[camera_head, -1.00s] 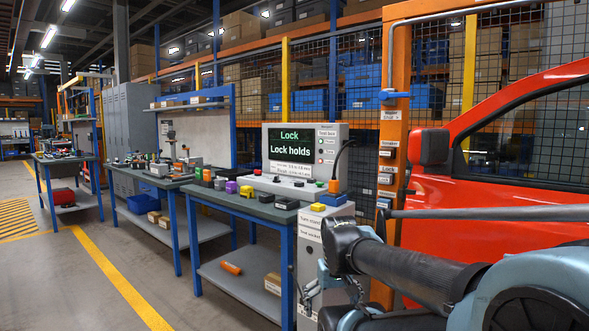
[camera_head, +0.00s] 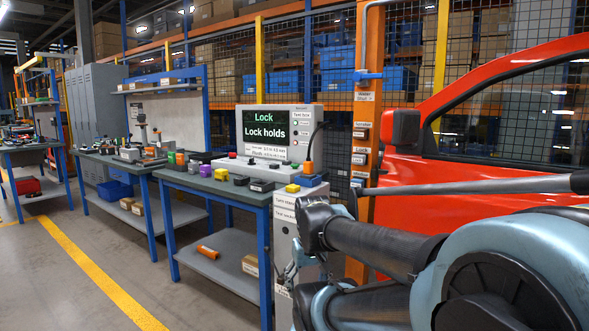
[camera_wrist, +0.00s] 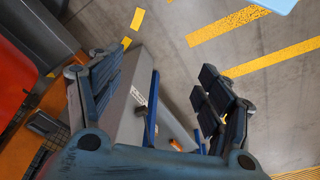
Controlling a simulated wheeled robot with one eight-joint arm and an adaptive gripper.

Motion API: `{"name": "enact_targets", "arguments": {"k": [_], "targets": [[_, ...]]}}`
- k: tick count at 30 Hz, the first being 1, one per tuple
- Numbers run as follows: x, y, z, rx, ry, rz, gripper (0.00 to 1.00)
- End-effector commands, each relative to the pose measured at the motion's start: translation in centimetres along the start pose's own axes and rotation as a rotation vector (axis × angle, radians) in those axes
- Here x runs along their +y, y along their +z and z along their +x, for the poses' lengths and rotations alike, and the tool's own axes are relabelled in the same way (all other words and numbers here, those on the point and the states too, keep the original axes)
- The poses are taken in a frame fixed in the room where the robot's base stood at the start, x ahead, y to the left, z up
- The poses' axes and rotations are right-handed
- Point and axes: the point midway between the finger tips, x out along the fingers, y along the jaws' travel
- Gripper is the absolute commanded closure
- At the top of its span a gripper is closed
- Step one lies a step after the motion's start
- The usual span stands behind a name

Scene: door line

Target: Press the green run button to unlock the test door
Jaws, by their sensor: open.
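The red car door (camera_head: 470,190) is at the right and looks closed. My gripper (camera_wrist: 158,68) is open and empty in the wrist view, above the floor, with a grey surface showing beyond its fingers. The panel is not visible between them.
The bench top (camera_head: 190,179) holds several small coloured blocks. An orange post (camera_head: 364,110) stands between test box and car. The floor at left, with its yellow line (camera_head: 90,270), is clear.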

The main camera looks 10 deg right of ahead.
Motion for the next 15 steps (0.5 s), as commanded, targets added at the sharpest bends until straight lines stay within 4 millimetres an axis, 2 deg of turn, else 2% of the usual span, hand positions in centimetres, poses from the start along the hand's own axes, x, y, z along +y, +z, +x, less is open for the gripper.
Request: {"name": "enact_targets", "arguments": {"k": [1,7,8,15], "targets": [[0.0,0.0,0.0,0.0,0.0,0.0,0.52],[0.0,0.0,0.0,0.0,0.0,0.0,0.97],[0.0,0.0,0.0,0.0,0.0,0.0,1.0],[0.0,0.0,0.0,0.0,0.0,0.0,1.0]]}}
